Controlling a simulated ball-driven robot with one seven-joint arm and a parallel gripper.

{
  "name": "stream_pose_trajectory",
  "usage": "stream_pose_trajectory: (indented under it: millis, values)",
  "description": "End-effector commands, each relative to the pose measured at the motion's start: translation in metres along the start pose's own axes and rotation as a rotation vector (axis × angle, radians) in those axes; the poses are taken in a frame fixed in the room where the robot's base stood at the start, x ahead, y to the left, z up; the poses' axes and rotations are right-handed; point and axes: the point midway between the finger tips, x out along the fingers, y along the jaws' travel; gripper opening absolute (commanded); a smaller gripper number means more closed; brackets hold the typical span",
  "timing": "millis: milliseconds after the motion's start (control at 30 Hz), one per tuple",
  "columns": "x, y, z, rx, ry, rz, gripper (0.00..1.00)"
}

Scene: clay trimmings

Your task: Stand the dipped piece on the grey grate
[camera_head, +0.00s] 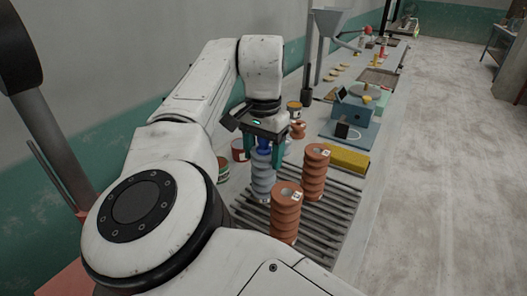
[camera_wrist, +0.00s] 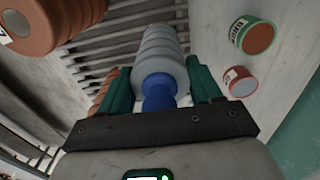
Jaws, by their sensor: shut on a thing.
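The dipped piece (camera_head: 263,182) is a pale blue-grey ribbed body with a blue neck (camera_wrist: 159,92). It is upright in the head view, at the left part of the grey slatted grate (camera_head: 335,215). My gripper (camera_head: 264,153) is above it with its green fingers shut on the blue neck, one finger on each side in the wrist view (camera_wrist: 163,88). The grate also shows behind the piece in the wrist view (camera_wrist: 105,50). I cannot tell whether the base of the piece touches the bars.
Two terracotta ribbed pieces stand on the grate, one in front (camera_head: 286,215) and one to the right (camera_head: 314,175). A yellow block (camera_head: 347,160) lies beyond the grate. A green-rimmed pot (camera_wrist: 252,35) and a red-rimmed pot (camera_wrist: 240,82) are close by. Bare bars lie at the right.

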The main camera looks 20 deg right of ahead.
Motion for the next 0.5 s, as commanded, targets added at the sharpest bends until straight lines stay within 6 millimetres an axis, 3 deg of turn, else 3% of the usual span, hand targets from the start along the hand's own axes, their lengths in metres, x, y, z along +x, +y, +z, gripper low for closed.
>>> stream_pose_trajectory:
  millis: [167,200,433,500]
  values:
    - [0.0004,0.0,-0.0003,0.0,0.001,0.0,0.0]
    - [0.0021,0.0,-0.0001,0.0,0.0,0.0,0.66]
    - [0.0019,0.0,-0.0001,0.0,-0.001,0.0,0.88]
    - [0.0019,0.0,-0.0001,0.0,-0.001,0.0,0.89]
